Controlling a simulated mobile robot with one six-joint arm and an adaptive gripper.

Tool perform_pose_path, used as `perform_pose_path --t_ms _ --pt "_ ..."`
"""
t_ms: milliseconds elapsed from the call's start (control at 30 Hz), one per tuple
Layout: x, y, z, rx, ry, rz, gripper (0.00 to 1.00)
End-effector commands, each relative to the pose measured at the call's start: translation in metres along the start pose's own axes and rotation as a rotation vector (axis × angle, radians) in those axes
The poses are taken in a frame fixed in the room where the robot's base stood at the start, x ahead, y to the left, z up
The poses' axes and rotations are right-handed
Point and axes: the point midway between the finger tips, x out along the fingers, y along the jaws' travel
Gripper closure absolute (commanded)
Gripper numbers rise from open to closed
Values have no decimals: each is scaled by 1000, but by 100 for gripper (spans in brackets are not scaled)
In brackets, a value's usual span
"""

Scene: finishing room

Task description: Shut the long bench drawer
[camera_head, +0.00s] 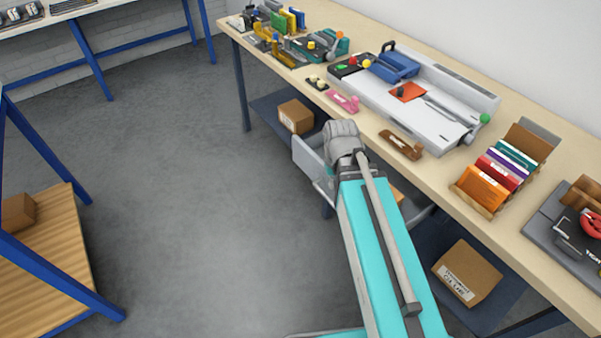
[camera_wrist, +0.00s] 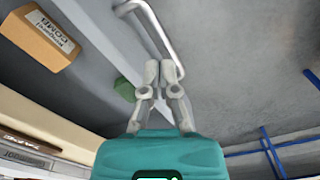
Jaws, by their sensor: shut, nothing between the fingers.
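The long bench drawer (camera_head: 308,158) is pale grey and stands pulled out from under the bench's front edge in the head view. My arm covers much of its middle. In the wrist view its pale front (camera_wrist: 100,38) runs diagonally, with a bar handle (camera_wrist: 153,27) on it. My gripper (camera_wrist: 164,68) is shut and empty, its fingertips close to the handle's lower end in the picture. I cannot tell whether they touch it. In the head view the fingers are hidden behind my wrist.
The workbench (camera_head: 385,122) holds a grey-white machine (camera_head: 420,108), a file rack (camera_head: 475,205) and several tools. Cardboard boxes (camera_head: 467,272) (camera_head: 295,116) sit on its lower shelf. A blue-framed table with a wooden shelf (camera_head: 50,270) stands left. The floor (camera_head: 190,190) between is clear.

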Motion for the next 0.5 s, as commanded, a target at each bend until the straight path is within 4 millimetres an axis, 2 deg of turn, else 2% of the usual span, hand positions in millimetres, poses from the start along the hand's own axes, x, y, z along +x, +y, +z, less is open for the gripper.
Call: perform_pose_path --t_ms 33,200,500 --pt "0 7 8 27 0 0 100" --pt "0 21 16 83 0 0 100" --pt "0 24 17 94 0 0 100"
